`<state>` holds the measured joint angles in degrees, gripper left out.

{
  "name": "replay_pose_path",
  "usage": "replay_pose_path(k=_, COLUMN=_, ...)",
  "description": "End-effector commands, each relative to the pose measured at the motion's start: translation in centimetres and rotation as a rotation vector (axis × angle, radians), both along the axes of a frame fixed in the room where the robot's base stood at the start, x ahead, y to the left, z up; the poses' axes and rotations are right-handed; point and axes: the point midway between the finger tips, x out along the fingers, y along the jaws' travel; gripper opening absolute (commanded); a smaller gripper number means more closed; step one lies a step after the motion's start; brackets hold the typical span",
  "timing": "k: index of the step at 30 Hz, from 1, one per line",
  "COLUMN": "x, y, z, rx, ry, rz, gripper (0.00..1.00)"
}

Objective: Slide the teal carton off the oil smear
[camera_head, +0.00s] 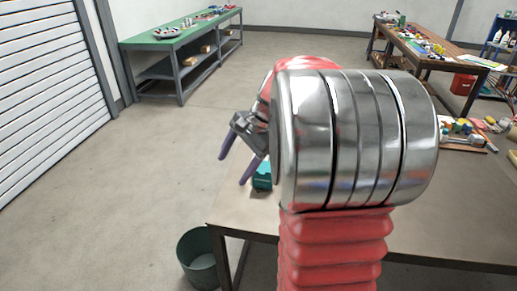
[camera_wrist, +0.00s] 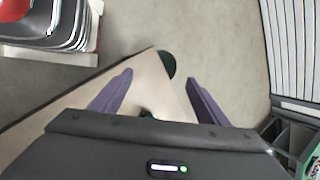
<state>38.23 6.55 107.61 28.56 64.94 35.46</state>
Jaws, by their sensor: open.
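The teal carton (camera_head: 262,176) sits on the table (camera_head: 232,207) near its left edge in the head view, partly hidden behind my arm. My gripper (camera_head: 232,171) is open, its two purple fingers pointing down and left, above and to the left of the carton. In the wrist view the fingers (camera_wrist: 160,76) are spread wide with nothing held between them. A small dark green patch (camera_wrist: 147,116) shows just above the gripper body there; I cannot tell whether it is the carton. I cannot make out the oil smear in either view.
A dark green bin (camera_head: 198,258) stands on the floor by the table's left edge. Small blocks and tools (camera_head: 463,132) lie at the table's right side. A green-topped bench (camera_head: 180,30) and a cluttered wooden bench (camera_head: 430,45) stand farther back. Floor to the left is open.

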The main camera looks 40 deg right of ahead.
Motion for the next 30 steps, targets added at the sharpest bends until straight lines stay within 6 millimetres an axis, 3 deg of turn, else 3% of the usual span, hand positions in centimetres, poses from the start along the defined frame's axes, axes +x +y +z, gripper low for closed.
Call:
replay_pose_path(k=10, x=1.6, y=-10.4, z=-4.3, rx=0.252, ry=0.061, rz=-0.376, gripper=0.69)
replay_pose_path(k=21, x=0.4, y=-21.3, z=-9.6, rx=0.523, ry=0.095, rz=-0.736, gripper=0.69)
replay_pose_path(k=25, x=-0.1, y=-23.4, z=-10.6, rx=0.578, ry=0.098, rz=-0.805, gripper=0.69)
replay_pose_path(k=30, x=-0.3, y=-24.1, z=-11.0, rx=0.598, ry=0.099, rz=-0.829, gripper=0.69)
